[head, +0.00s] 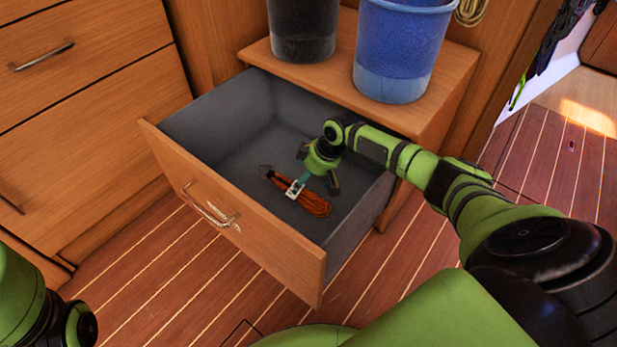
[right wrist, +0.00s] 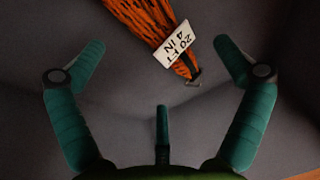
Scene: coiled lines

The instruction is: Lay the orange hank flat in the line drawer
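The orange hank (head: 314,205) lies lengthwise on the grey floor of the open line drawer (head: 228,105). It looks flat, within the drawer walls. My right gripper (head: 317,180) is inside the drawer, close above the hank. Its fingers are spread, with nothing between them. Only part of my left arm shows at the lower left; its gripper is out of view.
A black bucket (head: 303,30) and a blue bucket (head: 400,50) stand on the wooden cabinet top (head: 333,88) behind the drawer. Closed wooden drawers (head: 90,95) are at left. The drawer's wooden front (head: 262,235) faces open plank floor (head: 165,275). A coiled line hangs at the top right.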

